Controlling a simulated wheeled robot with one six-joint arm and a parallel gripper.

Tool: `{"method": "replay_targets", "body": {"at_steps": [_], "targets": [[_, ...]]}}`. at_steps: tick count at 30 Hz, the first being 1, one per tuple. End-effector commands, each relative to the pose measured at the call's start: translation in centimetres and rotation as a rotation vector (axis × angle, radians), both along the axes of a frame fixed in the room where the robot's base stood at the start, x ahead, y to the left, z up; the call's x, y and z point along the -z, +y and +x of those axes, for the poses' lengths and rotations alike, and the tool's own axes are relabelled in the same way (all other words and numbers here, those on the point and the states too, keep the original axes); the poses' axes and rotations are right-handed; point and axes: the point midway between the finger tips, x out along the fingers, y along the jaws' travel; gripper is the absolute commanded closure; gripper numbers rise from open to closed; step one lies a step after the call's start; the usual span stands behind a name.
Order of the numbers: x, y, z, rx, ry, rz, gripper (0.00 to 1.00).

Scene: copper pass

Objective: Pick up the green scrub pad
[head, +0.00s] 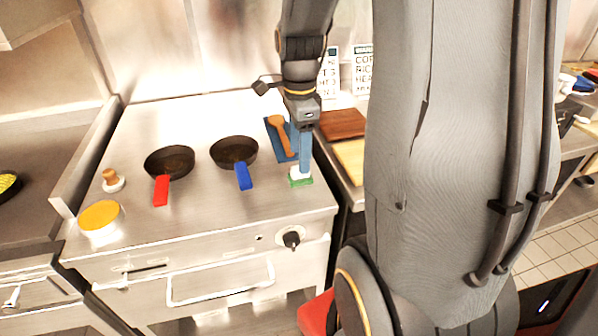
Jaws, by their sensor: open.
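The green scrub pad (303,183) lies on the steel top of the cooking station, near its front right corner. A white part shows on or just above it. My gripper (304,168) points straight down right over the pad, and its blue fingers hide part of it. The gripper is open. I cannot tell whether the fingertips touch the pad or hang just above it.
A pan with a blue handle (234,152) and one with a red handle (169,161) stand to the left. A wooden spoon (280,134) lies on a blue mat (270,127) behind the gripper. Cutting boards (342,124) lie right. The front left holds a yellow-topped container (99,215).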

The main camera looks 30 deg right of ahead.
Motion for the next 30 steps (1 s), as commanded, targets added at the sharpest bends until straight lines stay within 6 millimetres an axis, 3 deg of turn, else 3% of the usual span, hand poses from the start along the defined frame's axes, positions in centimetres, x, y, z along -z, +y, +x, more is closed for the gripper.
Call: {"method": "replay_targets", "body": {"at_steps": [15, 25, 30], "targets": [[5.3, -0.3, -0.1, -0.001, 0.003, 0.001, 0.42], [5.8, -0.3, 0.0, -0.001, -0.001, 0.000, 0.42], [5.8, -0.3, 0.0, -0.001, -0.001, 0.000, 0.69]]}}
